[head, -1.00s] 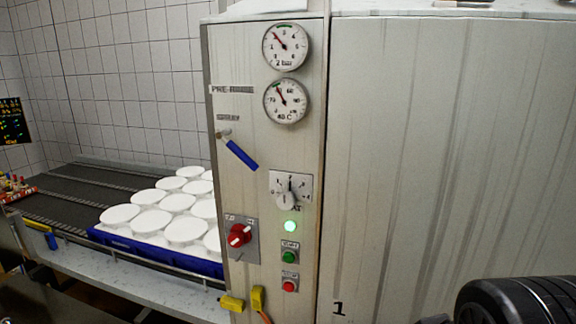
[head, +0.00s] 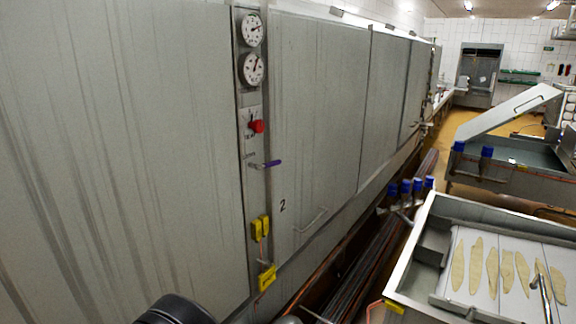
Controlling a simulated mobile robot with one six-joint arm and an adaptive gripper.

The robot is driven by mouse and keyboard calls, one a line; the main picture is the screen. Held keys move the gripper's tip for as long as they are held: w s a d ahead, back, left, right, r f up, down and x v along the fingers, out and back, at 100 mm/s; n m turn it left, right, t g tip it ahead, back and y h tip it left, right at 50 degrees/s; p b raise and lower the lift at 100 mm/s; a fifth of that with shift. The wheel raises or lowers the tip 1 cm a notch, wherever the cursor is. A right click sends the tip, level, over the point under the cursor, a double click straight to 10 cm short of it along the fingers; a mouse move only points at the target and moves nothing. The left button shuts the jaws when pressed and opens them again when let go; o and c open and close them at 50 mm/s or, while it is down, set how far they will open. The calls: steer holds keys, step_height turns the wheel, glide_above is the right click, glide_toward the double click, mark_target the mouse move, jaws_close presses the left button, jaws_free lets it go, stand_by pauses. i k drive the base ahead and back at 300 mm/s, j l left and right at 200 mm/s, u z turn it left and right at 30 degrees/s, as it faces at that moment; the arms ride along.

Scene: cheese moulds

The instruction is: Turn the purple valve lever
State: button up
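A purple valve lever (head: 272,163) sticks out to the right, about level, from a narrow control panel (head: 255,185) on the long grey machine in the head view. It sits below a red rotary switch (head: 257,126) and above yellow connectors. A black rounded part of my arm shows at the bottom edge, well below and left of the lever. My gripper's fingers are not in view.
Two round gauges (head: 251,48) top the panel. Pipes run along the machine's foot. A wet yellow floor shows at the back.

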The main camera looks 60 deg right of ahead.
mark_target(277, 162)
steer(key=k+l+z, duration=0.1)
steer(key=z, duration=1.7)
